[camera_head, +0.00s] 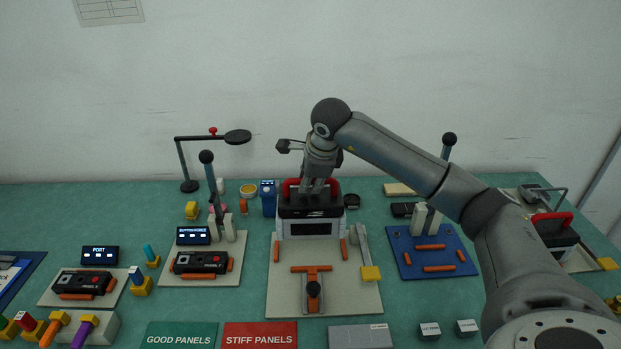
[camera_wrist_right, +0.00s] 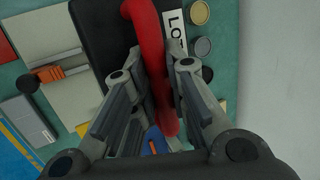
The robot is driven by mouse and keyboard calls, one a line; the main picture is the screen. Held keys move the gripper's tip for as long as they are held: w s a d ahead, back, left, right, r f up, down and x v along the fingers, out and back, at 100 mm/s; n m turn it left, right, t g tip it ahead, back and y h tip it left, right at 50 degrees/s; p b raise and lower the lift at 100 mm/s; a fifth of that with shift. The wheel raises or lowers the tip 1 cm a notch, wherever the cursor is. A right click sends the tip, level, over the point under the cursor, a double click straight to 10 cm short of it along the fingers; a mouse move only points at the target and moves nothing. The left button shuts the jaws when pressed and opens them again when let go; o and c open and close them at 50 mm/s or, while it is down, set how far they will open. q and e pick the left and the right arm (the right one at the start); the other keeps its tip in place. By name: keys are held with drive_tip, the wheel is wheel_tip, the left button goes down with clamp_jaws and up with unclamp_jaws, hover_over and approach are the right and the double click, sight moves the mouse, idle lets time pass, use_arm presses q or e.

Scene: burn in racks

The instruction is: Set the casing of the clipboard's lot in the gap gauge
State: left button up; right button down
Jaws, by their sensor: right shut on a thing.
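My right gripper (camera_head: 312,190) is shut on the red handle of a black casing (camera_head: 311,210) at the middle of the bench. In the right wrist view the red handle (camera_wrist_right: 150,60) passes between the fingers, and a white label reading "LOT" (camera_wrist_right: 174,28) is on the black casing top; the rest of the label is hidden. The casing is directly over a white-fronted block (camera_head: 310,229) on a beige board; I cannot tell whether it is lifted. Another black casing with a red handle (camera_head: 553,232) stands at the right. A clipboard (camera_head: 12,272) is cut off at the left edge. I cannot tell which fixture is the gap gauge.
A blue board (camera_head: 432,268) with orange bars lies right. Two black model units (camera_head: 84,284) (camera_head: 200,262) lie left. Green (camera_head: 180,335) and red (camera_head: 260,335) panel mats are at the front. A black lamp-like stand (camera_head: 190,165) stands behind.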

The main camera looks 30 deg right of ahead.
wheel_tip(320, 180, down, 7)
drive_tip(key=b, duration=0.4)
drive_tip(key=shift+f+b, duration=0.2)
drive_tip(key=shift+b, duration=0.15)
drive_tip(key=shift+f+b, duration=0.9)
drive_tip(key=shift+f, duration=0.3)
drive_tip(key=shift+f, duration=0.1)
drive_tip(key=c, duration=1.3)
unclamp_jaws()
drive_tip(key=shift+c, duration=0.2)
drive_tip(key=shift+f, duration=0.1)
drive_tip(key=v, duration=1.2)
